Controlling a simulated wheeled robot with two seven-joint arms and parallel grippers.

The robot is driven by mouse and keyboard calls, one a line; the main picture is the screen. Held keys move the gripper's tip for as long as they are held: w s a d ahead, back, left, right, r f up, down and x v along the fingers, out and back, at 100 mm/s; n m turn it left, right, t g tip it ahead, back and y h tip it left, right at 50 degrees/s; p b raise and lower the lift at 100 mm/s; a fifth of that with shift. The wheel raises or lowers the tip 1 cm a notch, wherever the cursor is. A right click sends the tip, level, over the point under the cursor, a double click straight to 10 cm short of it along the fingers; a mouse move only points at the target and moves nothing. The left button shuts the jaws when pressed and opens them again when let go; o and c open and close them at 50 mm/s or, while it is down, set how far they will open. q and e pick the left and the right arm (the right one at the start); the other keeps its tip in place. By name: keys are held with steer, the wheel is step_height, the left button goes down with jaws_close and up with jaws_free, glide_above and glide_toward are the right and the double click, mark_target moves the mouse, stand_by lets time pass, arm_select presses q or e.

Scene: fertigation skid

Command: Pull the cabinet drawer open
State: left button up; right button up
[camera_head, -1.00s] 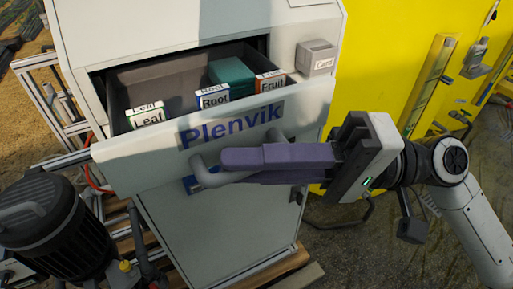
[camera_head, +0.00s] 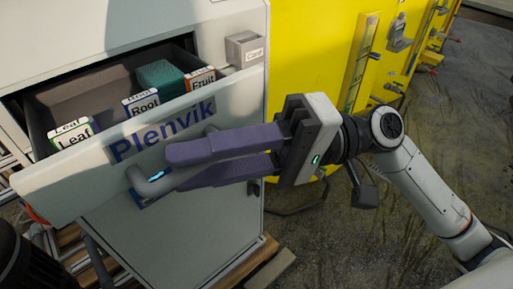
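The cabinet drawer (camera_head: 50,192) is pulled out of the pale cabinet (camera_head: 70,38), with its inside in view from above. Its front carries the name Plenvik and a grey bar handle (camera_head: 147,184). My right gripper (camera_head: 172,168) comes in from the right with its purple fingers at the handle, one above and one below the bar. A gap shows between the fingers, so it looks open around the handle. The fingers hide part of the bar, and I cannot tell whether they touch it. My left gripper is out of view.
The drawer holds Leaf (camera_head: 73,136), Root (camera_head: 143,104) and Fruit (camera_head: 201,80) labelled boxes and a green block (camera_head: 160,76). A small grey Card holder (camera_head: 246,49) is on the cabinet. A yellow panel (camera_head: 310,50) stands behind. Dark floor (camera_head: 440,120) is clear at right.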

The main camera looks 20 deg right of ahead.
steer(key=d+b, duration=0.2)
steer(key=d, duration=0.7)
steer(key=shift+d+f, duration=0.15)
steer(key=shift+f, duration=0.2)
steer(key=w+f+m+t+h, duration=0.2)
steer(key=w+f+t+h, duration=0.1)
steer(key=f, duration=0.6)
steer(key=w+f+m+t+h, duration=0.1)
steer(key=w+f+t+h, duration=0.15)
steer(key=f, duration=0.75)
steer(key=w+f+m+t+h, duration=0.2)
steer(key=w+f+t+h, duration=0.1)
steer(key=f, duration=0.6)
steer(key=s+d+f+n+h, duration=0.1)
steer(key=s+f+h, duration=0.3)
steer(key=f, duration=0.5)
steer(key=s+d+f+n+h, duration=0.2)
steer(key=s+f+n+h, duration=0.1)
steer(key=s+f, duration=0.5)
step_height(320, 180, down, 2)
steer(key=shift+f+n+h+p, duration=0.2)
steer(key=shift+n+h+p, duration=0.2)
steer(key=shift+n, duration=0.3)
